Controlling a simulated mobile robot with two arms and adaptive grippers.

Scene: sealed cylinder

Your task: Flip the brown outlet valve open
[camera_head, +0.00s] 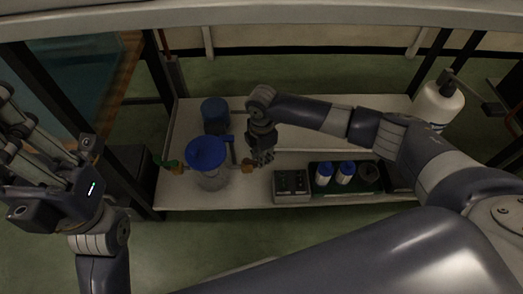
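A clear cylinder (212,181) with a blue lid (206,152) stands upright on the white shelf, left of centre. My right gripper (264,160) points down just right of the brown valve. It looks close to the valve, but I cannot tell whether they touch. Its fingers are small and dark, so its opening is unclear. My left gripper (22,128) is raised at the left edge, far from the cylinder. Its opening is also unclear.
A dark blue container (214,111) stands behind the cylinder. A grey box (291,186) and a dark tray (323,192) with white, blue-capped bottles (345,172) lie to the right. A white pump bottle (437,105) stands at the far right. Frame posts and a top beam (260,16) enclose the shelf.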

